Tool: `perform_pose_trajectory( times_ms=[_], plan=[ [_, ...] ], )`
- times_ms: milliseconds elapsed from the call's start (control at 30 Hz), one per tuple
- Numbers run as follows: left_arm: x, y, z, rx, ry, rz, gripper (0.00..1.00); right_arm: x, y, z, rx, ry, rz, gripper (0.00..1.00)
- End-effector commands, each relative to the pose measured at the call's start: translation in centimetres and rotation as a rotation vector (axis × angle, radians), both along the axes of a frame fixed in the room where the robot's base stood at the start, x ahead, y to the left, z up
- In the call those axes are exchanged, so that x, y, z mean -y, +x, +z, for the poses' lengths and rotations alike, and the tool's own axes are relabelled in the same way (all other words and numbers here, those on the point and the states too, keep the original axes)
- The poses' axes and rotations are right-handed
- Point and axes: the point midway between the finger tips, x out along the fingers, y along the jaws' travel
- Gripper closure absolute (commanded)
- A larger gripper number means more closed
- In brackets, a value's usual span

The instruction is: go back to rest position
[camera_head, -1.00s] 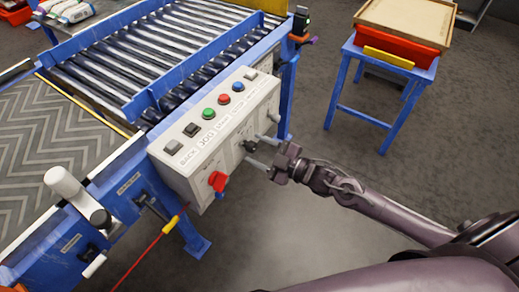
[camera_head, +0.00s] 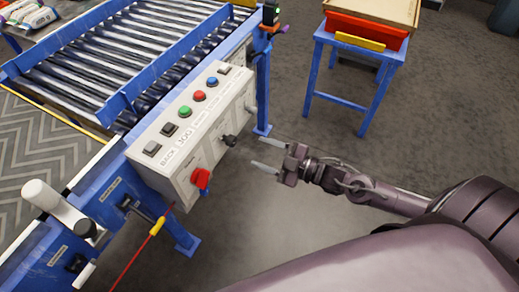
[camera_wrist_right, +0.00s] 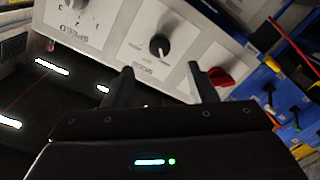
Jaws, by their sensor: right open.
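My right gripper (camera_head: 268,155) is open and empty, with its two fingers apart in front of the control box (camera_head: 165,185). A gap of floor shows between the fingertips and the box in the head view. The white box carries a black knob (camera_head: 229,141), a red rotary switch (camera_head: 201,179) and several coloured buttons on its sloped top. In the right wrist view the fingers (camera_wrist_right: 160,85) point toward the box face, with the black knob (camera_wrist_right: 159,45) and red switch (camera_wrist_right: 220,76) beyond them. My left gripper is out of view.
A blue roller conveyor (camera_head: 120,60) stands behind the box. A blue stand (camera_head: 361,50) holds a red bin (camera_head: 366,30) and a tan tray at the upper right. A red cord (camera_head: 135,262) with a yellow sleeve hangs at the front. Floor between box and stand is clear.

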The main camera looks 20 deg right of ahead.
Motion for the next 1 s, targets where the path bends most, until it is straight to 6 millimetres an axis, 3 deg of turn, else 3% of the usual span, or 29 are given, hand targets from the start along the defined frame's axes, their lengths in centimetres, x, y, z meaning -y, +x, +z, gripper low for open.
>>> perform_pose_trajectory(
  times_ms=[433,567,667,767,900,1000],
  plan=[
    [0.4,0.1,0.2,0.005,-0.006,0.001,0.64,0.1,0.1,-0.1,-0.001,-0.001,-0.003,0.48],
    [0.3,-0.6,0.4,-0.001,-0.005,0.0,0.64,1.7,0.6,-1.8,-0.05,-0.012,-0.07,0.48],
    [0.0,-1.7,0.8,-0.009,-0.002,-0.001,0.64,4.9,1.0,-5.7,-0.159,-0.033,-0.2,0.48],
    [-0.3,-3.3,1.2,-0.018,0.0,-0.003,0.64,8.6,-0.2,-11.6,-0.329,-0.057,-0.369,0.48],
    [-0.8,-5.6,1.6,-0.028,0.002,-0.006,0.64,11.7,-5.4,-20.5,-0.606,-0.082,-0.579,0.48],
    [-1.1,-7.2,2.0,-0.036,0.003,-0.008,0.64,11.8,-10.9,-26.0,-0.808,-0.097,-0.692,0.48]
  ],
)
